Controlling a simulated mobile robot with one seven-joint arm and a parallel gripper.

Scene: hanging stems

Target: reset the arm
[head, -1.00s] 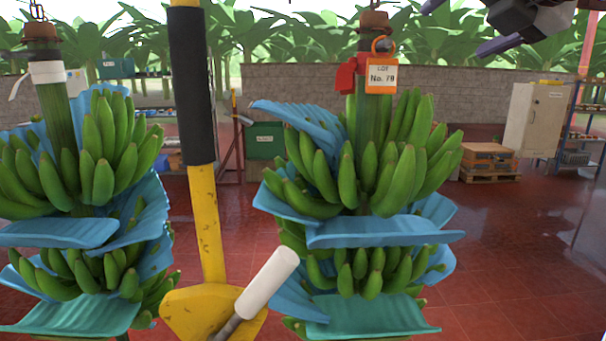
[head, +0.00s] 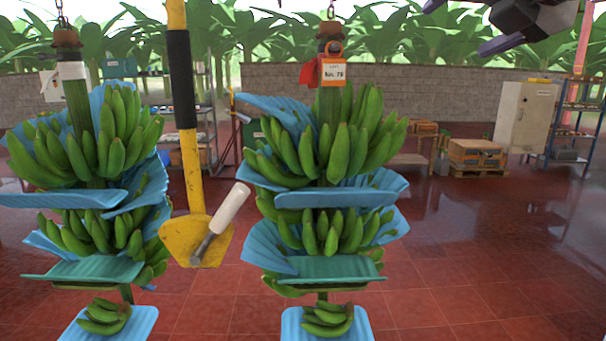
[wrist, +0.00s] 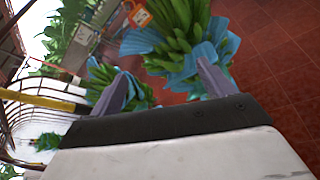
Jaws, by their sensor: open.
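My gripper (head: 464,25) shows at the top right of the head view, dark with two purple-grey fingers spread apart. Nothing is between them. In the wrist view both fingers (wrist: 163,70) point away from the camera, apart and empty, with hanging stems beyond them. The right banana stem (head: 330,150) hangs upright with green hands and blue and teal sheets between them. An orange tag (head: 333,72) is at its top. The left banana stem (head: 85,150) hangs likewise, with a white band on its stalk. My gripper appears clear of both stems.
A yellow pole (head: 193,185) with a black sleeve stands between the stems, with a yellow plate and a white-handled tool (head: 230,208) at its lower end. A pale cabinet (head: 525,118), a shelf rack (head: 577,120) and crates (head: 475,153) stand behind right. Red tiled floor at right is open.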

